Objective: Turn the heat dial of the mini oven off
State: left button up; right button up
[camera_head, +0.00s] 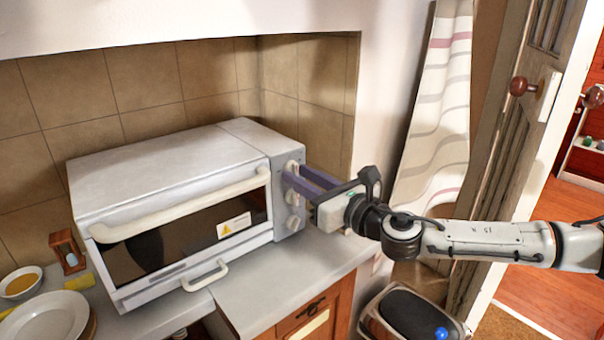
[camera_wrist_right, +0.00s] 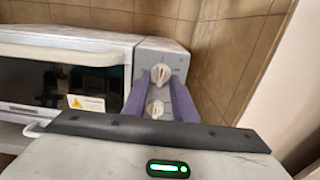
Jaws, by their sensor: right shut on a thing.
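The white mini oven (camera_head: 165,170) stands on the counter with its glass door shut. Its right front panel carries a column of pale dials: an upper dial (camera_head: 292,167), a middle dial (camera_head: 292,197) and a lower dial (camera_head: 293,223). I cannot read which is the heat dial. My right gripper (camera_head: 294,174) reaches in from the right, its purple fingers shut on the upper dial. In the right wrist view the upper dial (camera_wrist_right: 160,73) shows between the fingertips, with another dial (camera_wrist_right: 155,108) lower between the fingers. My left gripper is not in view.
A tiled wall (camera_head: 150,75) stands close behind the oven. A plate (camera_head: 45,318), a small bowl (camera_head: 20,283) and an hourglass (camera_head: 67,250) sit at the left. A wooden door (camera_head: 515,130) and a bin (camera_head: 410,312) are at the right. Bare counter (camera_head: 290,265) lies before the dial panel.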

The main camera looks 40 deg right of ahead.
dwell(0.4)
jog(key=o, duration=1)
jog(key=s+b, duration=0.1)
jog(key=s, duration=0.2)
jog(key=s+b, duration=0.1)
jog(key=s, duration=0.2)
jog(key=s+b, duration=0.1)
jog(key=s, duration=0.3)
jog(key=shift+s+d+b, duration=0.1)
jog(key=shift+d+b, duration=0.25)
jog(key=shift+d, duration=0.05)
